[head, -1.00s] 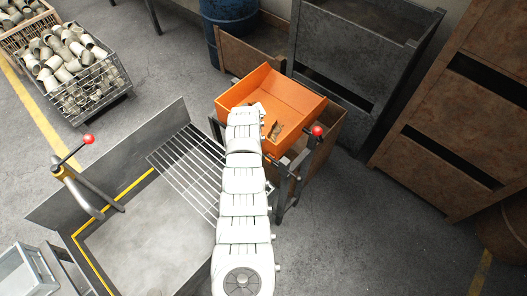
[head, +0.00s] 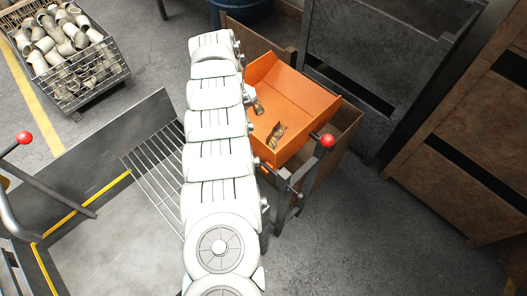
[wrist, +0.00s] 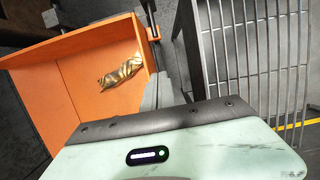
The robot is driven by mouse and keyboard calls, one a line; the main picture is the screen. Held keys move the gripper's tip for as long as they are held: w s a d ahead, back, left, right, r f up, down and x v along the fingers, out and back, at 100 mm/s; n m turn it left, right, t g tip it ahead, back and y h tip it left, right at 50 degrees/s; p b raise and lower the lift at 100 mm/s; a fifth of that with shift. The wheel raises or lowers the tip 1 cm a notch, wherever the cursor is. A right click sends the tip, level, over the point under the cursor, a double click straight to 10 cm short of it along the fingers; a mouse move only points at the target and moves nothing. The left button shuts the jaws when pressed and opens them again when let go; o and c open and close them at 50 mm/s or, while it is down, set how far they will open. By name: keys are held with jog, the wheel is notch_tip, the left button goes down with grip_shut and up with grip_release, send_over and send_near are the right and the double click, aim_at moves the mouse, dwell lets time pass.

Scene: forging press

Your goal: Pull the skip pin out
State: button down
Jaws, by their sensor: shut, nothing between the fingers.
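The orange skip (head: 302,97) sits tilted on a dark stand, with brass-coloured parts (head: 277,134) inside. It also shows in the wrist view (wrist: 50,70), on the left. A small pin-like rod (head: 294,189) is on the stand below the skip's front edge; I cannot be sure that it is the skip pin. My gripper (wrist: 163,88) is shut and empty in the wrist view, close to the skip's side, between it and the grey grate.
A red-knobbed lever (head: 327,141) stands at the skip's right corner. A barred grate (head: 155,165) lies left of my arm. Another red-knobbed lever (head: 24,138) is at far left. Rusty bins (head: 470,130) stand right. The floor at lower right is clear.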

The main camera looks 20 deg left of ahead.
jog(key=shift+s, duration=0.1)
jog(key=p+x, duration=0.1)
jog(key=x, duration=0.2)
jog(key=d+p+x, duration=0.1)
jog(key=p+x, duration=0.1)
jog(key=x, duration=0.1)
jog(key=p+x, duration=0.1)
jog(key=x, duration=0.2)
jog(key=shift+s+d+f+p, duration=0.1)
jog(key=shift+s+d+p, duration=0.2)
jog(key=shift+p, duration=0.05)
jog(key=shift+s+d+p, duration=0.15)
jog(key=shift+d+p, duration=0.1)
jog(key=shift+p, duration=0.35)
jog(key=shift+s+d+f+p, duration=0.15)
jog(key=shift+d+p, duration=0.25)
jog(key=shift+p, duration=0.15)
jog(key=shift+s+d+f+p, duration=0.2)
jog(key=shift+d+p, duration=0.25)
jog(key=shift+p, duration=0.05)
